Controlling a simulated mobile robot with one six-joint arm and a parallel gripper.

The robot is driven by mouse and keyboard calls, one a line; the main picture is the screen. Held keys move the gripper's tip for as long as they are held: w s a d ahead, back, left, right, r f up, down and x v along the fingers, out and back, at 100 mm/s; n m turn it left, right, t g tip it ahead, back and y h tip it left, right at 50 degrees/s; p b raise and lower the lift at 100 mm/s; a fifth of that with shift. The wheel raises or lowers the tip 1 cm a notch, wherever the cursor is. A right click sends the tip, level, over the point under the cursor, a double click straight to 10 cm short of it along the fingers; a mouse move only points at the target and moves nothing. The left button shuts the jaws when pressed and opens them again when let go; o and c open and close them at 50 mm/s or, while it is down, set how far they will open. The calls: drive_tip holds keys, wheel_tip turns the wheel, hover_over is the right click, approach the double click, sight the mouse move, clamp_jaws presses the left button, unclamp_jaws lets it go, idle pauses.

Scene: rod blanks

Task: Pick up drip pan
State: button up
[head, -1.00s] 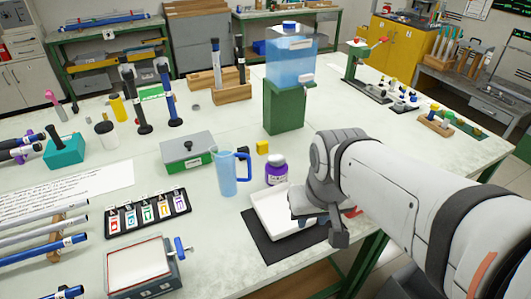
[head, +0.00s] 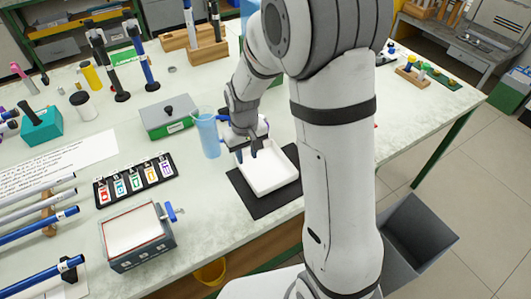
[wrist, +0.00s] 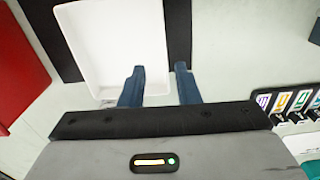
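The drip pan, a shallow white square tray (head: 272,176), lies on a black mat (head: 246,196) near the front edge of the bench. My gripper (head: 246,155) is over the pan's back-left rim in the head view. In the wrist view the pan (wrist: 112,45) is at upper left, and my gripper (wrist: 160,70) has its two dark fingers apart. One finger is over the pan's inside and the other is outside its wall, over the mat. I cannot tell how far above the rim they are. Nothing is held.
A blue pitcher (head: 207,135) stands close to the left of my gripper. A green-and-grey box (head: 168,118), a rack of coloured labels (head: 135,178) and a framed box (head: 137,235) lie further left. A red object (wrist: 18,70) shows in the wrist view. A grey bin (head: 420,235) stands on the floor.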

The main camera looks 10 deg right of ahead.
drive_tip(key=shift+w+a+f+p, duration=0.15)
drive_tip(key=shift+f+p, duration=0.1)
drive_tip(key=shift+f, duration=1.3)
drive_tip(key=shift+w+a+f+p, duration=0.15)
drive_tip(key=shift+f+p, duration=0.05)
drive_tip(key=shift+f, duration=1.35)
drive_tip(key=shift+w+a+f+p, duration=0.15)
drive_tip(key=shift+f+p, duration=0.1)
drive_tip(key=shift+f, duration=1.3)
clamp_jaws()
